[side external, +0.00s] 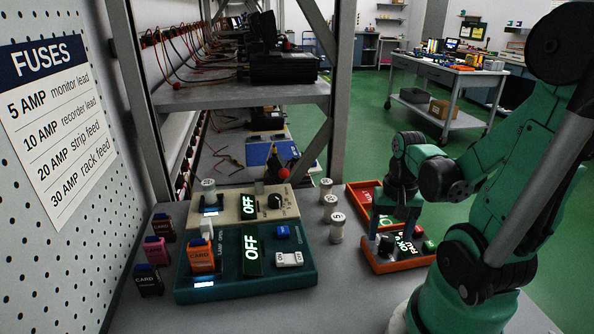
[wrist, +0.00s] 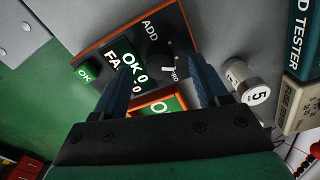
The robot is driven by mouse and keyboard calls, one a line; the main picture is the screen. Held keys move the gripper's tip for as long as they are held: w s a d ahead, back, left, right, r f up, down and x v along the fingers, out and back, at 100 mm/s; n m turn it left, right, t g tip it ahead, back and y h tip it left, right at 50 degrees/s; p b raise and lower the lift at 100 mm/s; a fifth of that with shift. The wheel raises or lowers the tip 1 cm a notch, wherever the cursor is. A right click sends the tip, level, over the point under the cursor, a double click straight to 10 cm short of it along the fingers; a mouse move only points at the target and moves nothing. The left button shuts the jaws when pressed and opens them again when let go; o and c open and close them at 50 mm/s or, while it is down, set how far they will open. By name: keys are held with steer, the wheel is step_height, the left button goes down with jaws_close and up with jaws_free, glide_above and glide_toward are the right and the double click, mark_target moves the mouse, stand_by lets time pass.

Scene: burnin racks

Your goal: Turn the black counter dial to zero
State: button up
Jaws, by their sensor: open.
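The counter is an orange-edged box with a dark face (side external: 385,264), at the right of the bench in the side view; its face also fills the upper middle of the wrist view (wrist: 97,51). Its lit screen (wrist: 126,70) reads OK 0 and FAIL with a 0. The black dial (side external: 386,243) sits on this face; in the wrist view the dial (wrist: 167,57) is dark, with a white mark near lettering partly hidden, beside ADD. My gripper (side external: 393,230) is open above the counter, fingers down. In the wrist view my gripper's fingers (wrist: 158,75) lie either side of the dial; contact cannot be told.
The counter's green OK button (side external: 429,246) is at its right. A second orange box (side external: 361,194) stands behind. Several white cylinders, one a fuse (side external: 337,228), stand to the left. A teal tester (side external: 215,291) and a cream tester (side external: 232,215) lie further left, with card blocks beside them.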

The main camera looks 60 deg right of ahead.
mark_target(389, 238)
steer(key=shift+r, duration=2.25)
steer(key=w+a+r+n+t, duration=0.2)
steer(key=w+a+n+t, duration=0.1)
steer(key=w+a+n, duration=0.3)
steer(key=w+a+r+n+t, duration=0.2)
steer(key=w+a+n+t, duration=0.2)
steer(key=w+a+n, duration=0.2)
steer(key=shift+w+a+r, duration=0.35)
steer(key=shift+w+a, duration=0.15)
steer(key=shift+a, duration=0.7)
